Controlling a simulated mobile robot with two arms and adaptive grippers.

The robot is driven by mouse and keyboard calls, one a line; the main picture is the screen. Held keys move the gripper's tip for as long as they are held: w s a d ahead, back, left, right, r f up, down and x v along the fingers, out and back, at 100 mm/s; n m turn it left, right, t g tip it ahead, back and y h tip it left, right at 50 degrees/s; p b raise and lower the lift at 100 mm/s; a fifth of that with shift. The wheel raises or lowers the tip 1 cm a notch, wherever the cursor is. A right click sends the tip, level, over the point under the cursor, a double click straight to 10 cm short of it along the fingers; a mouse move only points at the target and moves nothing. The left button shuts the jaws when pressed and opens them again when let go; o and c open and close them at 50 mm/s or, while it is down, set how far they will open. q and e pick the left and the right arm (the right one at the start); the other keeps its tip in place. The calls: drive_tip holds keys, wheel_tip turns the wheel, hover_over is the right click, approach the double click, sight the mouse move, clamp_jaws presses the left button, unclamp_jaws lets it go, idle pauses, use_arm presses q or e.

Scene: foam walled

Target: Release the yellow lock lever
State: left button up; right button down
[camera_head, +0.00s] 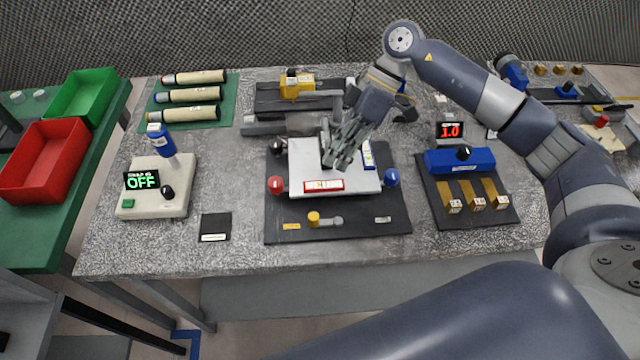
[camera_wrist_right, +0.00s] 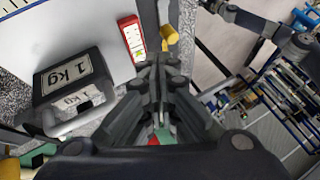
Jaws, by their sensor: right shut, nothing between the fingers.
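The yellow lock lever has a round yellow knob (camera_head: 313,218) and a short grey bar lying to its right, on the dark base plate (camera_head: 285,205) in front of the white plate (camera_head: 308,160). A yellow label is to its left and a grey label farther right. In the right wrist view a yellow knob (camera_wrist_right: 169,34), apparently the lever's, shows beyond the fingers. My right gripper (camera_head: 338,160) is shut and empty above the white plate, behind the lever and apart from it. It also fills the middle of the wrist view (camera_wrist_right: 155,92). My left gripper is out of view.
A black 1 kg weight (camera_wrist_right: 68,85) sits by the white plate. An OFF display unit (camera_head: 150,195) stands left, a blue block fixture (camera_head: 460,161) right. The table's front strip is clear.

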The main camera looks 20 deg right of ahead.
drive_tip(key=p, duration=0.2)
hover_over(325, 220)
drive_tip(key=w, duration=0.4)
drive_tip(key=f, duration=0.7)
drive_tip(key=shift+s+a, duration=0.15)
drive_tip(key=shift+s, duration=0.1)
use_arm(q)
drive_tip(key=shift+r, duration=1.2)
use_arm(e)
drive_tip(key=shift+a+f, duration=0.2)
drive_tip(key=shift+f, duration=0.25)
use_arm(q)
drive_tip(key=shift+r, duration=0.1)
use_arm(e)
drive_tip(key=shift+s, duration=0.1)
